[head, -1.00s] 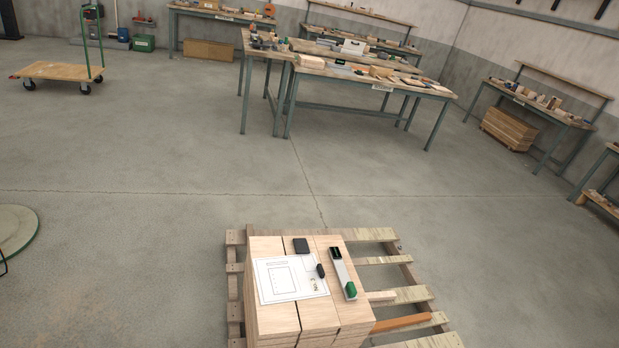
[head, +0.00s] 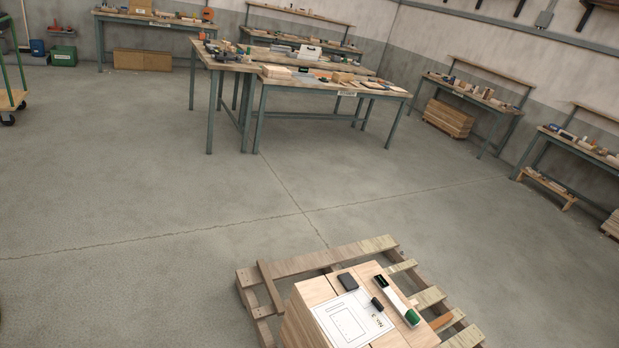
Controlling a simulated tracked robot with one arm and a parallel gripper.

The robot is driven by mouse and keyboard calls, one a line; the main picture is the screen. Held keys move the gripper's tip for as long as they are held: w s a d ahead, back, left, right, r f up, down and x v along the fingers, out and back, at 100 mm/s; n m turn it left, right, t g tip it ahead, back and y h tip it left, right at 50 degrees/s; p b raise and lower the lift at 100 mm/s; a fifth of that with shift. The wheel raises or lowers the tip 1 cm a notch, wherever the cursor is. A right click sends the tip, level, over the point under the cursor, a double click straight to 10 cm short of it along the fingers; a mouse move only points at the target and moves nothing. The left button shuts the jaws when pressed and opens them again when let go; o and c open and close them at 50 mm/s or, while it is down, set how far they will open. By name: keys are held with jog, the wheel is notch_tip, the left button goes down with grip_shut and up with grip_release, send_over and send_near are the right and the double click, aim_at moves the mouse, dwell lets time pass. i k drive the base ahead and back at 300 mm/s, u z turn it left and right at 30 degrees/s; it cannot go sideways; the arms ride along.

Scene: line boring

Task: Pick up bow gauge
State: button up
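No gripper shows in the head view. I cannot tell for certain which thing is the bow gauge. A long pale tool with a green end and a dark end (head: 396,299) lies on top of a stack of pale boards (head: 318,290) at the bottom right. A black block (head: 348,282), a small dark piece (head: 377,304) and a white printed sheet (head: 345,322) lie beside it. The bottom of the stack is cut off by the frame edge. Small items on the far benches are too small to name.
The stack stands on a wooden pallet (head: 375,247). Workbenches (head: 330,84) stand at the back centre, with a bench (head: 465,92) and another (head: 580,145) along the right wall. A cart (head: 10,100) is cut off at the left. The floor between is clear.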

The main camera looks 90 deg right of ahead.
aim_at(411, 319)
jog(key=i, duration=1.6)
jog(key=z, duration=2.3)
jog(key=i, duration=0.95)
jog(key=z, duration=2.1)
jog(key=i, duration=0.45)
jog(key=u, duration=0.1)
